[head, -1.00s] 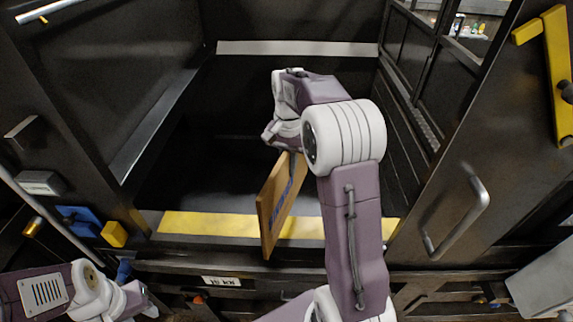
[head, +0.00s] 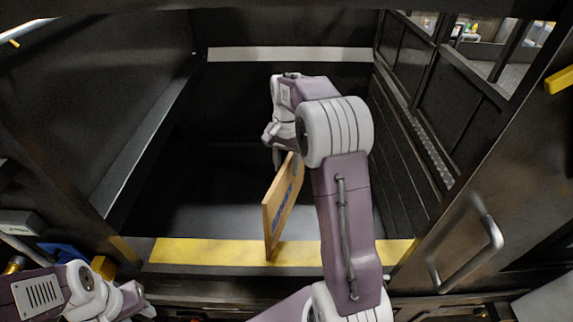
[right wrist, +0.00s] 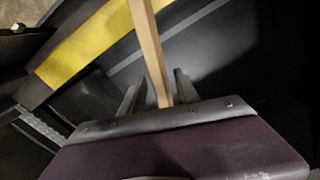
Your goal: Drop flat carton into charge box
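The flat carton (head: 283,208) is a thin brown panel with blue print, standing on edge and tilted. It shows edge-on in the right wrist view (right wrist: 150,50). My right gripper (head: 287,160) is over the charge box (head: 205,205), a dark open chamber. Its fingers (right wrist: 157,90) stand apart on either side of the carton's upper end, with a clear gap on the left in the wrist view. The carton's lower end overlaps the yellow front sill in the head view; I cannot tell whether it touches. My left gripper (head: 138,302) is low at the left; its fingers are unclear.
A yellow-striped sill (head: 200,252) runs along the front of the box. A dark door with a metal handle (head: 480,250) stands at the right. A pale strip (head: 290,54) crosses the back wall. The box floor behind the carton looks clear.

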